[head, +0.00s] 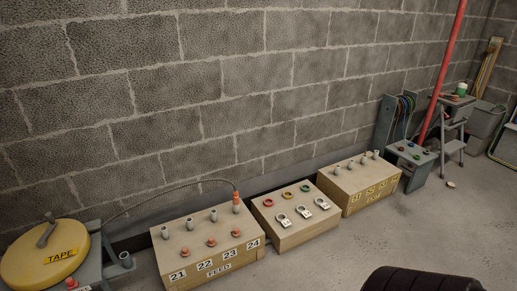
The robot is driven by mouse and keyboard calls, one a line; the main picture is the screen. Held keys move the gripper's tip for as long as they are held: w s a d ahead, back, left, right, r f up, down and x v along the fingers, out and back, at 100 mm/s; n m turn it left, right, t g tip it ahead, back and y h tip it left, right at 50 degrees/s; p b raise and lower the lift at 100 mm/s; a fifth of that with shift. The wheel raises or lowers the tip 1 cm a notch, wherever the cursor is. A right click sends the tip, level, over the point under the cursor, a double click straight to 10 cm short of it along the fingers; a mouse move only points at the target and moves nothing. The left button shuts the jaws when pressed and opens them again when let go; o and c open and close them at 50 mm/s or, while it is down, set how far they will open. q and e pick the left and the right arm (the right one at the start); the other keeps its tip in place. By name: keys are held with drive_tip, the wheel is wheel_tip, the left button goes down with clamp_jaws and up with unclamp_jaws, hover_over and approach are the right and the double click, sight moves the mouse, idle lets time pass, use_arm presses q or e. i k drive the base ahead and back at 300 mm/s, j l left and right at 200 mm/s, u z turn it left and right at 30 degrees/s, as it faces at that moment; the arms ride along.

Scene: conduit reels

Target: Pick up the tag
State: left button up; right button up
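I cannot make out a tag for certain. The middle wooden box (285,237) carries several white padlock-shaped pieces (303,211) along its front and red, yellow and green rings (286,195) behind them. A small pale object (450,184) lies on the floor at the right, too small to identify. Neither of my grippers is in view.
Left is a yellow TAPE reel (45,255); a conduit runs from it to the box labelled FEED (215,258). Another numbered box (360,184), a grey wire panel (408,160), a step stool (455,125) and a red pipe (445,65) stand right.

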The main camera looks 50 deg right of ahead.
sight(306, 214)
drive_tip(key=z, duration=1.9)
